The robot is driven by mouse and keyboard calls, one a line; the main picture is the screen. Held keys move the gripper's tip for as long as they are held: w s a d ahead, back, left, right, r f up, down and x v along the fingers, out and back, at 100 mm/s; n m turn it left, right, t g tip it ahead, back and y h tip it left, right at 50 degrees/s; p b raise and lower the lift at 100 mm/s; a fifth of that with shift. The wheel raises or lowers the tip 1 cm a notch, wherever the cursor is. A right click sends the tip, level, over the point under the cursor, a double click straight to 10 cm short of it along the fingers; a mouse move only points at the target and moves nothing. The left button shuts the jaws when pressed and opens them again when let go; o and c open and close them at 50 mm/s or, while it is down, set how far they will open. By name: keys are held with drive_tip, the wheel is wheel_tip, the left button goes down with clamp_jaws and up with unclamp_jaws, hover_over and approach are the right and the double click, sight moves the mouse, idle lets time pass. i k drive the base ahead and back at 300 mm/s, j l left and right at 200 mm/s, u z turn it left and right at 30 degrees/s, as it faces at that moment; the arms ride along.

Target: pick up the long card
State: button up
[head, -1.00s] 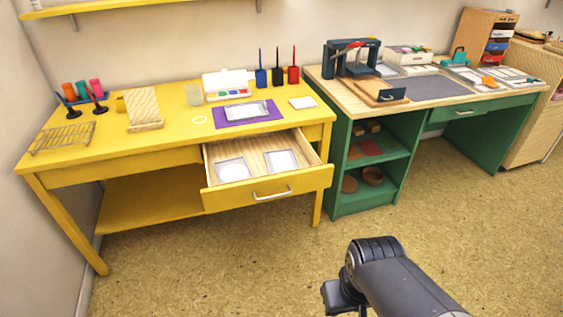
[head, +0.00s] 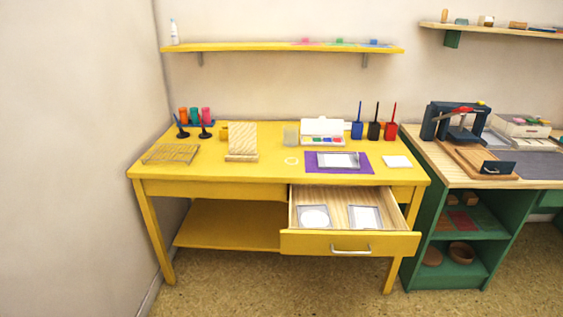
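No card can be surely told as the long one at this size. The open drawer (head: 376,243) of the yellow desk holds two shallow silver-rimmed trays. The right tray (head: 365,218) shows a pale rectangular face, and the left tray (head: 313,217) shows a round white shape. On the desktop, a small white card or pad (head: 397,162) lies right of a purple mat (head: 317,167), which bears a silver-grey flat tray (head: 338,160). My gripper is not in the current head view.
The yellow desk (head: 230,174) also bears a wire rack (head: 171,153), a wooden stand (head: 242,140), a paint box (head: 322,129) and several coloured holders. A green workbench (head: 411,220) adjoins on the right. A yellow shelf (head: 250,47) hangs above. The floor (head: 225,290) in front is clear.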

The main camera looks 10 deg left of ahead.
sight(361, 216)
drive_tip(key=i+l+u, duration=0.15)
drive_tip(key=i, duration=0.25)
drive_tip(key=i+l+u, duration=0.1)
drive_tip(key=i, duration=0.3)
drive_tip(key=i+l+u, duration=0.15)
drive_tip(key=i, duration=0.25)
